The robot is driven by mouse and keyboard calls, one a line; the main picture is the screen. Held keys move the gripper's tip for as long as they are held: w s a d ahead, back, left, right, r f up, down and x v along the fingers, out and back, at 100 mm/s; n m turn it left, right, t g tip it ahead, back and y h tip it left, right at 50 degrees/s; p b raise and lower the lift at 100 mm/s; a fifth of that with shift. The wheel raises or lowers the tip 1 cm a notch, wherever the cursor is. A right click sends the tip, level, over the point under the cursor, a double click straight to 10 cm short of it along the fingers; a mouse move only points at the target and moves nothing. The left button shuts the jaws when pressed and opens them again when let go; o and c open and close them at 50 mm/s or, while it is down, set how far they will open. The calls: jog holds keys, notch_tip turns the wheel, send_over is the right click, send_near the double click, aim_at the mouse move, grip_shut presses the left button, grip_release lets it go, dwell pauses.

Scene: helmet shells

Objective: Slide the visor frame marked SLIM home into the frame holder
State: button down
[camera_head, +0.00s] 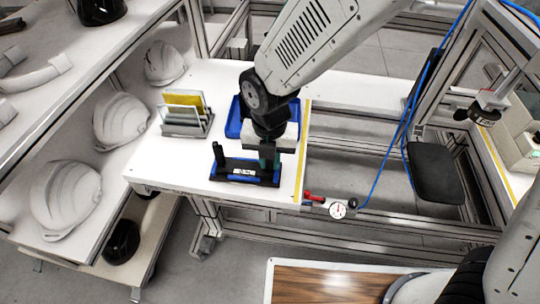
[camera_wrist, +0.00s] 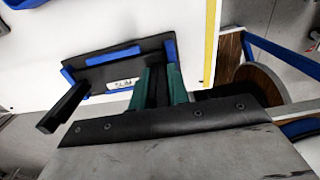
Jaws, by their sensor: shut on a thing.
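The frame holder (camera_head: 232,177) is a low black base with blue pieces and a white label, near the front edge of the white bench. It also shows in the wrist view (camera_wrist: 105,68). A black post (camera_head: 217,153) stands at its left end. My gripper (camera_head: 268,158) is directly above the holder's right part, pointing down. In the wrist view its green fingers (camera_wrist: 163,84) are shut on a narrow dark piece (camera_wrist: 161,86), seemingly the visor frame. Most of that piece is hidden by the fingers.
A rack (camera_head: 186,127) with upright yellow and grey plates stands behind left of the holder. A blue tray (camera_head: 234,117) is behind my gripper. A yellow strip (camera_head: 303,150) marks the bench's right edge. White helmets (camera_head: 120,120) sit on the left shelf. A gauge (camera_head: 338,210) is at the front right.

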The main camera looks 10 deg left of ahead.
jog(key=c, duration=1.3)
grip_release()
jog(key=shift+o, duration=0.2)
notch_tip(320, 180, up, 8)
jog(key=shift+f, duration=0.25)
jog(key=shift+r, duration=0.1)
